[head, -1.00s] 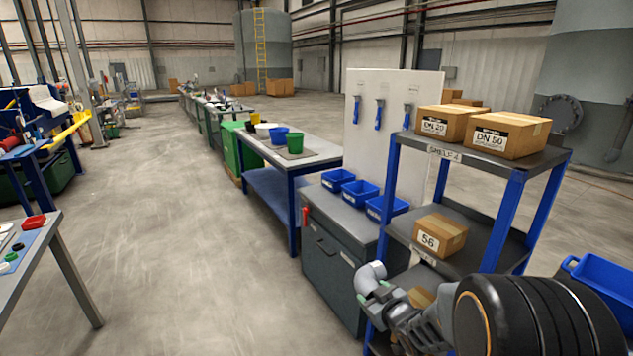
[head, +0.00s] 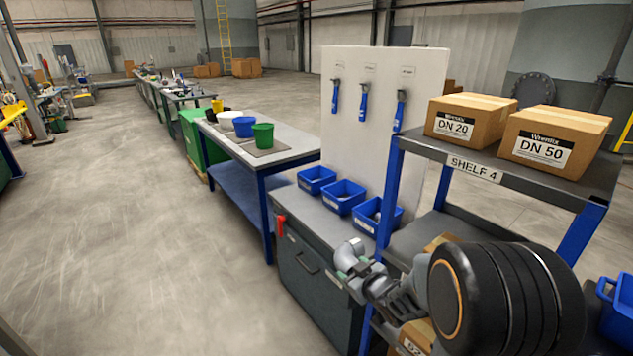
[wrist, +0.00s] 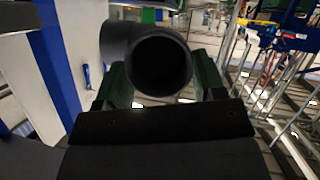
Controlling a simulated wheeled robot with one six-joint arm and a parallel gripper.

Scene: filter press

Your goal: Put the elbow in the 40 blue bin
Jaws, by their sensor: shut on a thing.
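My gripper (head: 343,272) is shut on a grey pipe elbow (head: 350,251), held in the air in front of the dark cabinet. In the wrist view the elbow (wrist: 160,62) sits between the two fingers, its round open end facing the camera. Three blue bins stand in a row on the cabinet top, beyond and above my gripper in the head view: a far bin (head: 317,175), a middle bin (head: 344,191) and a near bin (head: 366,228). Their labels are too small to read, so I cannot tell which is 40.
A blue-framed shelf (head: 475,168) with cartons DN 20 (head: 467,129) and DN 50 (head: 541,153) stands close on the right. A white tool panel (head: 340,120) rises behind the bins. A table with buckets (head: 245,154) stands farther back.

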